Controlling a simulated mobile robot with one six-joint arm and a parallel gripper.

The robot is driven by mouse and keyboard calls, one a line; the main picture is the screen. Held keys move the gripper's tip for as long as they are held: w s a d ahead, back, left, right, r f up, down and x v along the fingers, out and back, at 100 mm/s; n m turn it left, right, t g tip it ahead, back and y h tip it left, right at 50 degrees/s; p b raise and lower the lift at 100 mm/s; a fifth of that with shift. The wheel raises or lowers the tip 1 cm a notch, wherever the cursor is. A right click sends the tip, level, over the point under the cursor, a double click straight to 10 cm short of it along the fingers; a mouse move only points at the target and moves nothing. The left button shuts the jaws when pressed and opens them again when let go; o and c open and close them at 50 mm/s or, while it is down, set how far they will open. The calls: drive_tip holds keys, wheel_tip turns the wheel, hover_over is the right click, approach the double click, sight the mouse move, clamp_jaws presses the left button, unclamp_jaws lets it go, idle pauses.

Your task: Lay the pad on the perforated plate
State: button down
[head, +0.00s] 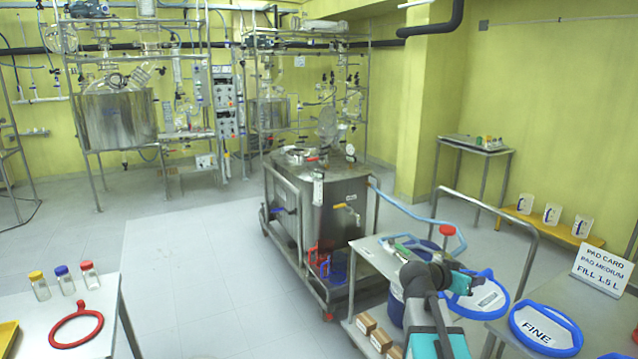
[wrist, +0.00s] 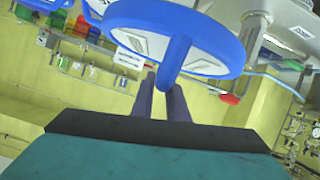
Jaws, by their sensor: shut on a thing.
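My gripper (head: 458,272) is at the lower right of the head view, above the right side of the trolley. It is shut on the tab of a blue-rimmed pad (head: 478,299) with a pale centre; its label is too small to read. In the wrist view the pad (wrist: 185,38) fills the top middle, and its blue tab sits at the fingers of my gripper (wrist: 163,95). The card (head: 594,266) reads "PAD CARD, PAD MEDIUM, FILL 1.5 L". I cannot make out the perforated plate.
A blue-rimmed pad marked FINE (head: 545,328) lies on the right table. A red ring (head: 76,326) and three capped bottles (head: 62,282) are on the left table. A steel vessel (head: 335,205) on a wheeled frame stands mid-room. The floor left of it is clear.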

drive_tip(key=w+a+n+t+y+b, duration=0.1)
drive_tip(key=w+a+n+t+y, duration=0.2)
drive_tip(key=a, duration=0.7)
drive_tip(key=w+a+n+t+y, duration=0.2)
drive_tip(key=w+a+n+t, duration=0.15)
drive_tip(key=a, duration=0.55)
drive_tip(key=w+a+r+n+t+y, duration=0.1)
drive_tip(key=w+a+r+n+y, duration=0.2)
drive_tip(key=a+r+n+y, duration=0.3)
drive_tip(key=a+y, duration=0.1)
drive_tip(key=a, duration=0.2)
drive_tip(key=shift+n, duration=0.35)
drive_tip(key=shift+a+r+t, duration=0.1)
drive_tip(key=shift+a+t, duration=0.05)
drive_tip(key=shift+t, duration=0.1)
